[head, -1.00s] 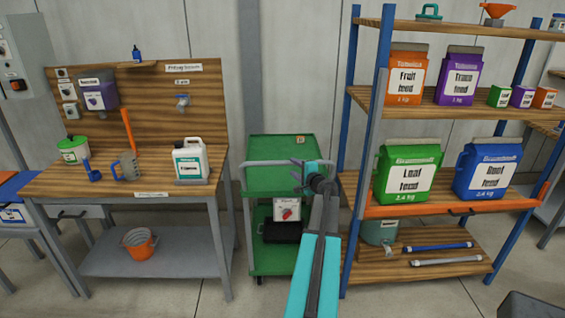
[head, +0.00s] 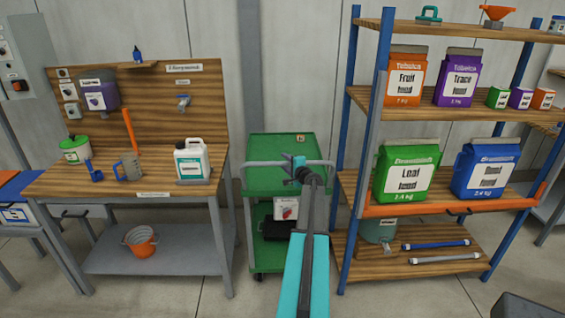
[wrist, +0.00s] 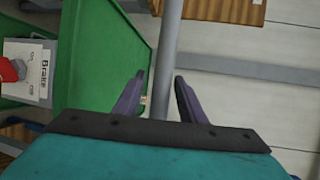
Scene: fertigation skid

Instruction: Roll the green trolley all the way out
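The green trolley (head: 265,181) stands between the bench and the shelf, with a grey handle bar (head: 257,163) across its front. In the wrist view its green tray (wrist: 105,50) is at left and the handle bar (wrist: 168,55) runs upright in the picture. My gripper (head: 298,163) is at the right part of the trolley's front. In the wrist view my gripper (wrist: 157,95) is open, with the bar showing between its two fingers. I cannot tell whether they touch it. A white label marked Brake with a red knob (wrist: 12,70) is on the trolley's lower part.
A wooden bench (head: 60,184) stands close on the left, with a white jug (head: 192,160) on it. A blue-framed shelf (head: 361,150) with feed bags stands close on the right. Bare floor (head: 215,300) lies in front of the trolley.

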